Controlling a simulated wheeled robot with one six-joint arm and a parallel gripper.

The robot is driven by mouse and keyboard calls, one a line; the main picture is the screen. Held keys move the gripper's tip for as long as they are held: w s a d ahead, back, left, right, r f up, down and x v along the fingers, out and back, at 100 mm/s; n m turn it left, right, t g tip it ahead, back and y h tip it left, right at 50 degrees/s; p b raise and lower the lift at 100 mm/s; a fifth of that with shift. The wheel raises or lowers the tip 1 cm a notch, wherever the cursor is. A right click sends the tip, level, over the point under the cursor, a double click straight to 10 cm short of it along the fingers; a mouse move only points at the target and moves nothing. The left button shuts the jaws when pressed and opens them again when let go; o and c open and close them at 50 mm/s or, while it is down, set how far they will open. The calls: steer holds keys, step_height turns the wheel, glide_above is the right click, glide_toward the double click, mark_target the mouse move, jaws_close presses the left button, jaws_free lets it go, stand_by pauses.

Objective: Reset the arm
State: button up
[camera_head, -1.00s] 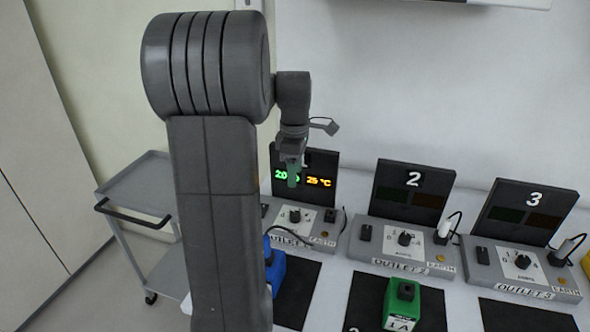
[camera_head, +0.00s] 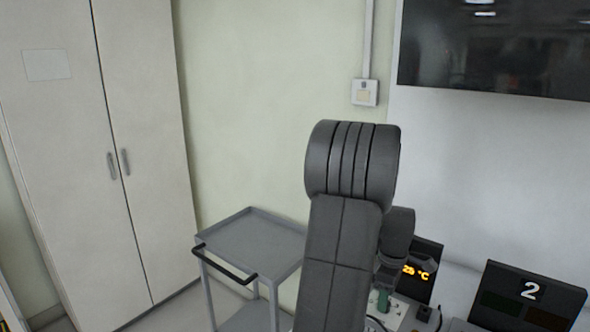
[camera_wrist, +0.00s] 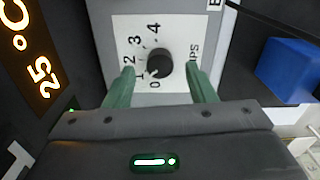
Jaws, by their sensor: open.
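My gripper (camera_wrist: 161,82) is open, with its two green fingers apart on either side of a black round knob (camera_wrist: 160,62). Nothing is held between the fingers. The knob sits on a white dial plate (camera_wrist: 130,30) marked 0 to 4; I cannot tell whether the fingers touch it. In the head view my arm stands at the right of centre, bent at the top, with the gripper (camera_head: 383,301) hanging low in front of the first outlet unit, mostly hidden by the arm.
A display (camera_head: 424,270) reads 25 °C; it also shows in the wrist view (camera_wrist: 35,75). Unit 2's panel (camera_head: 530,296) stands to the right. A blue object (camera_wrist: 288,70) lies beside the dial unit. A grey trolley (camera_head: 252,243), a cabinet (camera_head: 100,160) and a wall screen (camera_head: 495,45) surround the arm.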

steer(key=shift+f, duration=1.1)
steer(key=shift+r, duration=0.1)
